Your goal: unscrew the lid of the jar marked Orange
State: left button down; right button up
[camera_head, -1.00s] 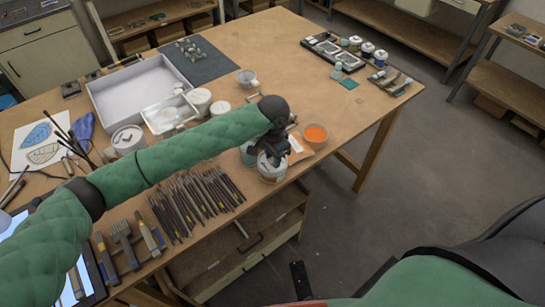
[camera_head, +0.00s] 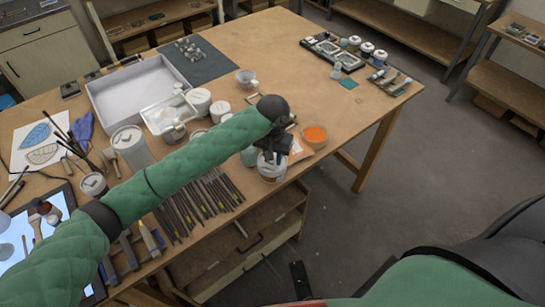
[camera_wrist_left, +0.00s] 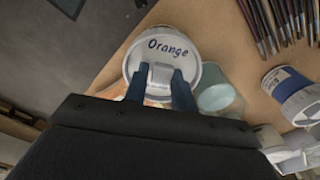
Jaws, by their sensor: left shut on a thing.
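The jar marked Orange (camera_head: 271,172) stands near the right front edge of the table in the head view, partly hidden under my left gripper. Its pale lid (camera_wrist_left: 136,54), with "Orange" written on it, fills the upper middle of the left wrist view. My left gripper (camera_head: 272,155) is above the jar, pointing down. In the left wrist view its two dark blue fingers (camera_wrist_left: 161,78) are shut on the grip in the middle of the lid. The lid appears seated on the jar; whether it is loose cannot be seen. My right gripper is out of view.
A pale green glass (camera_wrist_left: 215,96) is right beside the jar. Several thin tools (camera_head: 205,197) lie to the left. A white tray (camera_head: 105,110) is farther back.

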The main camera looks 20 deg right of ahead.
pick_arm(q)
jog(key=shift+s+a+f, duration=0.15)
jog(key=shift+f, duration=0.45)
jog(key=shift+s+a+f, duration=0.1)
jog(key=shift+s+f, duration=0.05)
jog(key=shift+f, duration=0.4)
jog(key=shift+n, duration=0.8)
jog(key=shift+w+d+r, duration=0.2)
jog(key=shift+r, duration=0.6)
jog(key=shift+w+d+r, duration=0.1)
jog(key=shift+w+r, duration=0.05)
jog(key=shift+r, duration=2)
